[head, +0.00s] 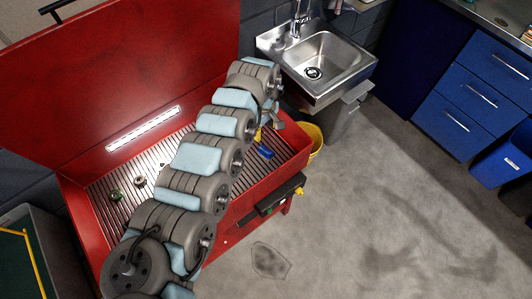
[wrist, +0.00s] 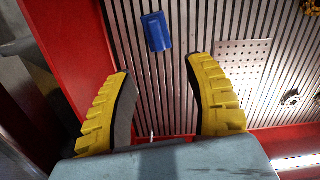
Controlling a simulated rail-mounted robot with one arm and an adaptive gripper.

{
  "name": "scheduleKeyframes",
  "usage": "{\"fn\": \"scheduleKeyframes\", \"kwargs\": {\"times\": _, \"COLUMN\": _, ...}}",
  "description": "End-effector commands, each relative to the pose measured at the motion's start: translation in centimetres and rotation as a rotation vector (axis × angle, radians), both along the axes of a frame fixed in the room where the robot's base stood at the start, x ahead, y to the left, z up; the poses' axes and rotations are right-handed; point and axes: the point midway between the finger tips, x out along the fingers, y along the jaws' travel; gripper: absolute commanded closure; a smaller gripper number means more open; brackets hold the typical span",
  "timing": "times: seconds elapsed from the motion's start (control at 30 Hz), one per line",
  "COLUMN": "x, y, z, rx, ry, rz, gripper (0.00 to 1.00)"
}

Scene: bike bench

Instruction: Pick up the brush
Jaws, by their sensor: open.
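A small blue piece (head: 265,152), likely the brush, lies on the slatted floor of the red wash basin (head: 283,176), near its right end. In the wrist view the blue piece (wrist: 156,32) lies on the slats just beyond my fingertips; no bristles can be made out. My gripper (wrist: 158,64) is open and empty, with its yellow fingers spread. The blue piece is roughly in line with the gap between them, and apart from both. In the head view my arm hides most of the gripper; a yellow finger shows beside the blue piece.
The basin's red walls rise around the slats, and its lid (head: 120,75) stands open behind. A perforated plate (wrist: 240,58) and a round metal part (wrist: 290,98) lie to the right in the wrist view. A sink (head: 325,58) and a yellow bucket (head: 316,140) stand beyond the basin's right end.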

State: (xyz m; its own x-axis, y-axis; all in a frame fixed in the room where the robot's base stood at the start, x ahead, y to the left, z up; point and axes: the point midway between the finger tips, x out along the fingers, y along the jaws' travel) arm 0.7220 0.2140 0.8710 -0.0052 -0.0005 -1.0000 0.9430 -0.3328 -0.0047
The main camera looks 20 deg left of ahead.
Motion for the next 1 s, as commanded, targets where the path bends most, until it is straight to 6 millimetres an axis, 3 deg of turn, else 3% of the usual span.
{"fn": "scheduleKeyframes", "kwargs": {"times": 0.1, "x": 0.1, "y": -0.2, "z": -2.4, "rx": -0.003, "ry": -0.001, "rz": -0.002, "gripper": 0.47}}
{"fn": "scheduleKeyframes", "kwargs": {"times": 0.4, "x": 0.2, "y": -0.1, "z": -7.1, "rx": -0.001, "ry": -0.005, "rz": -0.001, "gripper": 0.47}}
{"fn": "scheduleKeyframes", "kwargs": {"times": 0.77, "x": 0.2, "y": -0.2, "z": -9.1, "rx": 0.0, "ry": -0.005, "rz": -0.001, "gripper": 0.47}}
{"fn": "scheduleKeyframes", "kwargs": {"times": 1.0, "x": 0.1, "y": -0.9, "z": -12.5, "rx": -0.002, "ry": -0.002, "rz": -0.002, "gripper": 0.47}}
